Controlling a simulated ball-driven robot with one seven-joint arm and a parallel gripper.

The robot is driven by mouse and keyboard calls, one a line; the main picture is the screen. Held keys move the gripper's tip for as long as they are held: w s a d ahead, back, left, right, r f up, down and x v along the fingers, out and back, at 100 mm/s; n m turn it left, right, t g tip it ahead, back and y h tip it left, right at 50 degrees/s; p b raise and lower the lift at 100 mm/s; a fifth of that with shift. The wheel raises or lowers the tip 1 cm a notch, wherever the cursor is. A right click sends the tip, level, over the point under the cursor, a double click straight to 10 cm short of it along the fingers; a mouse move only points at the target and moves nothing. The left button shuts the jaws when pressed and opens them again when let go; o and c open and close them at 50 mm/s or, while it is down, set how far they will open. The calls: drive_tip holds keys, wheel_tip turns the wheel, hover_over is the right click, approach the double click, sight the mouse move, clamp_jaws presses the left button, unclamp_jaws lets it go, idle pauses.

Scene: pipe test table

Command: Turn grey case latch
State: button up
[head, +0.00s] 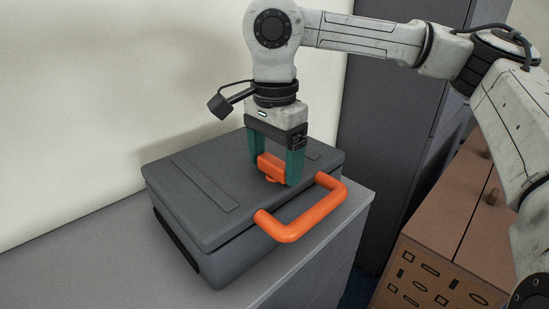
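The grey case (188,208) lies flat and closed on a grey surface. An orange handle (318,218) sticks out from its front side. The latch's far side and lower part are partly hidden.
The grey worktop (330,243) ends in an edge right of the case. Tall grey cabinets (385,130) stand behind on the right. A brown box (445,250) with cut-out shapes stands lower right. A pale wall (90,100) rises behind the case.

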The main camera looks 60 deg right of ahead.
drive_tip(key=shift+o, duration=1.4)
wheel_tip(320, 180, up, 11)
drive_tip(key=shift+f, duration=0.1)
